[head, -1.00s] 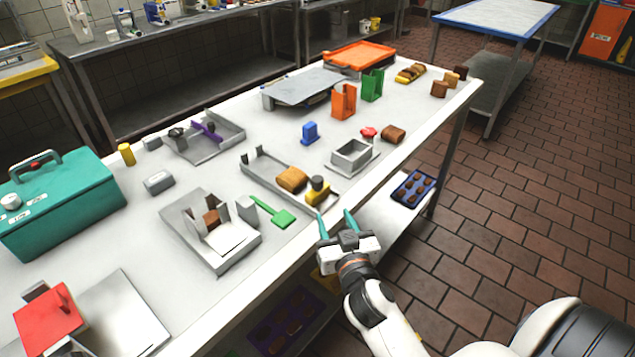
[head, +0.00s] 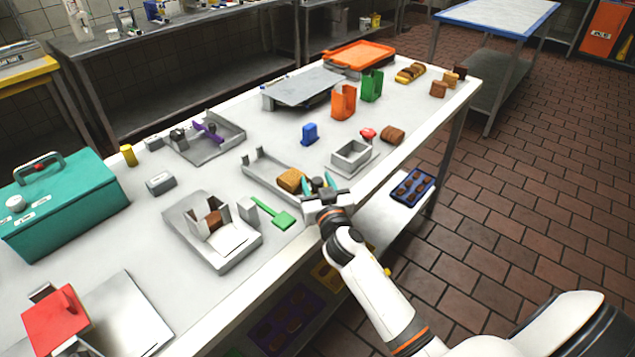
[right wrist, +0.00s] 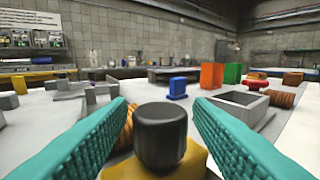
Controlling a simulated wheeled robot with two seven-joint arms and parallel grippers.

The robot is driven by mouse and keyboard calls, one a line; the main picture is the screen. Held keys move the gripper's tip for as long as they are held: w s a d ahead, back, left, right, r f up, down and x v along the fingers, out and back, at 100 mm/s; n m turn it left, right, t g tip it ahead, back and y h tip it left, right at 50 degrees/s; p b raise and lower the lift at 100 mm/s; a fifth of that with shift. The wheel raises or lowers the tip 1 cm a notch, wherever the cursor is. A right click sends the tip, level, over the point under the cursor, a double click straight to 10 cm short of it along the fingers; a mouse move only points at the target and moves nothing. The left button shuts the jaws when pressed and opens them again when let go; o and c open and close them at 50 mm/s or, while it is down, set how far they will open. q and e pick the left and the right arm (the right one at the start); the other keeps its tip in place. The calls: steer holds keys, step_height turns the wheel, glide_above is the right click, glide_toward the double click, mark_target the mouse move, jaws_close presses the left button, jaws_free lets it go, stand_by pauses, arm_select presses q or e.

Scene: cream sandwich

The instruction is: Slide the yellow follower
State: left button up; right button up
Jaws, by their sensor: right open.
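The yellow follower (right wrist: 190,163) is a yellow block with a dark round knob (right wrist: 162,135) on top. It sits at the near right end of a grey channel tray (head: 258,172). A brown bread piece (head: 290,181) lies in the tray, to the left of the follower. My right gripper (head: 319,183) is open at the tray's near end, and its teal fingers stand either side of the knob. In the head view the gripper hides most of the follower. Contact between fingers and knob cannot be told. My left gripper is out of view.
A green paddle (head: 272,212) and a grey tray (head: 226,262) lie to the left. A grey square box (head: 351,157) stands to the right, with a blue block (head: 309,133) behind. The table's front edge runs close beside the gripper.

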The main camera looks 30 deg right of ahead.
steer(key=shift+c, duration=0.6)
jaws_close()
steer(key=shift+w+a+b, duration=0.25)
steer(key=shift+w, duration=0.45)
steer(key=shift+w+a+b, duration=0.2)
steer(key=shift+w+b, duration=0.1)
steer(key=shift+w, duration=0.35)
steer(key=shift+w+a+b, duration=0.25)
steer(key=shift+w, duration=0.45)
steer(key=shift+s, duration=0.1)
